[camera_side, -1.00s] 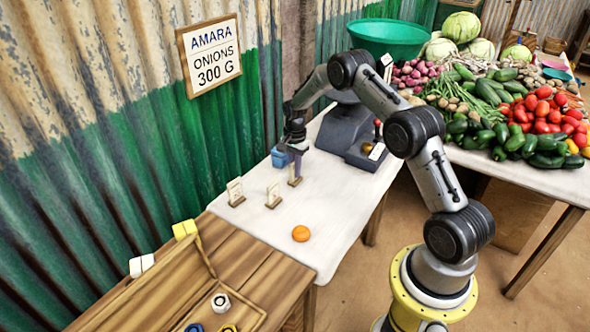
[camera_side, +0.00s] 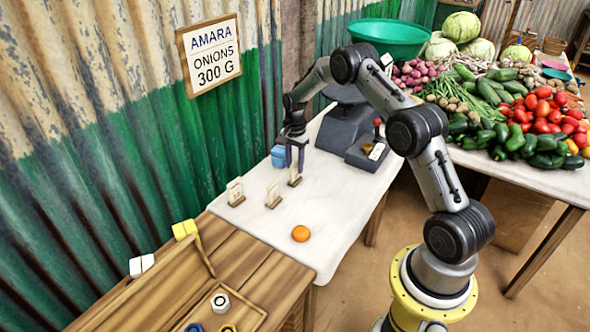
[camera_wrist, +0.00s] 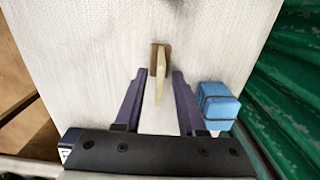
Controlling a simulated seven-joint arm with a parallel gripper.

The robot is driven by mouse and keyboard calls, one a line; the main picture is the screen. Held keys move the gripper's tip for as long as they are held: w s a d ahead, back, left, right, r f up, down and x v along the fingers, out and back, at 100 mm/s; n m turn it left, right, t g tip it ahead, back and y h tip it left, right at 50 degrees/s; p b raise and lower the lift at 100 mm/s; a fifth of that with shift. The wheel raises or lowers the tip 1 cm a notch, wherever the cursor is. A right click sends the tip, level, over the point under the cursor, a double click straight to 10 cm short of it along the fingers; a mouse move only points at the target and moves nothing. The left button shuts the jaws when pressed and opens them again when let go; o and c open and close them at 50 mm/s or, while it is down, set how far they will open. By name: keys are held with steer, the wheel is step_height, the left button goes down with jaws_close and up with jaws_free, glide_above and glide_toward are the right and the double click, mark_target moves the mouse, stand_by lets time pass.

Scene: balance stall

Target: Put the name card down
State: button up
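A name card (camera_side: 293,176) stands upright in a small wooden base on the white-covered table, the farthest of three such cards. In the wrist view the card (camera_wrist: 161,62) shows edge-on, its base resting on the cloth. My gripper (camera_side: 296,164) is just above it, pointing down. In the wrist view the two purple fingers of my gripper (camera_wrist: 161,73) are apart on either side of the card, with a visible gap on each side. The writing on the card cannot be read.
Two more cards (camera_side: 236,192) (camera_side: 273,195) stand nearby. A blue block (camera_wrist: 217,105) lies close beside one finger. A dark scale (camera_side: 350,135) stands behind, an orange fruit (camera_side: 301,233) in front. The green corrugated wall (camera_side: 210,130) runs along the left.

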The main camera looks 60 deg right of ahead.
step_height(320, 180, up, 10)
steer(key=shift+f, duration=0.2)
steer(key=s+a+r+n+t, duration=0.1)
steer(key=s+a+r+n, duration=0.35)
steer(key=a+r, duration=0.35)
steer(key=s+a+r+n+t, duration=0.2)
steer(key=s+a+r+n, duration=0.35)
steer(key=r, duration=0.55)
steer(key=s+a+n+t, duration=0.1)
steer(key=s+a+n, duration=0.3)
steer(key=s, duration=0.7)
steer(key=s+a+n+t, duration=0.1)
steer(key=s+a+n, duration=0.3)
steer(key=s, duration=0.7)
steer(key=shift+s+a+r+t, duration=0.15)
steer(key=shift+s+a+t, duration=0.15)
steer(key=shift+a, duration=0.95)
steer(key=shift+o, duration=0.5)
